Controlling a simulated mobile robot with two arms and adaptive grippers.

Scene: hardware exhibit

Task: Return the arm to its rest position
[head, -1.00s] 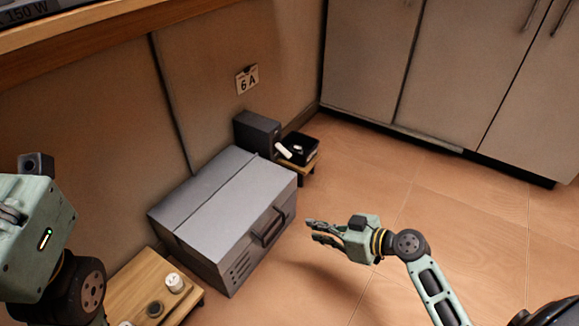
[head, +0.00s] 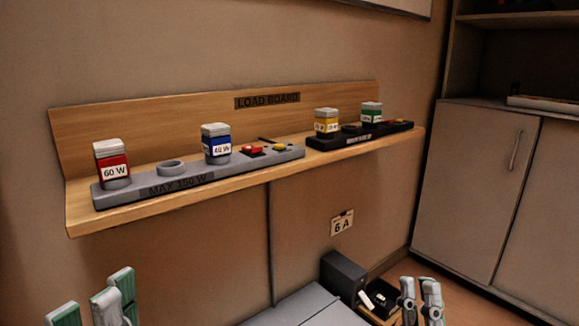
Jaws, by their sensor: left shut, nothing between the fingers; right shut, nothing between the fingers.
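My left gripper (head: 104,303) shows only its pale green and grey fingers at the bottom left edge, pointing up. It is shut and empty, in front of the wall below the shelf. My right gripper (head: 420,292) shows at the bottom right, its fingers also pointing up. It is shut and empty, and in the picture lies just right of a small black box. The rest of both arms is outside the view.
A wooden shelf (head: 75,220) labelled LOAD BOARD carries a grey base (head: 150,190) and a black base (head: 325,145) with coloured blocks. Below are a grey case (head: 305,308), a dark box (head: 343,277) and the black box (head: 385,290). Cabinets (head: 470,190) stand right.

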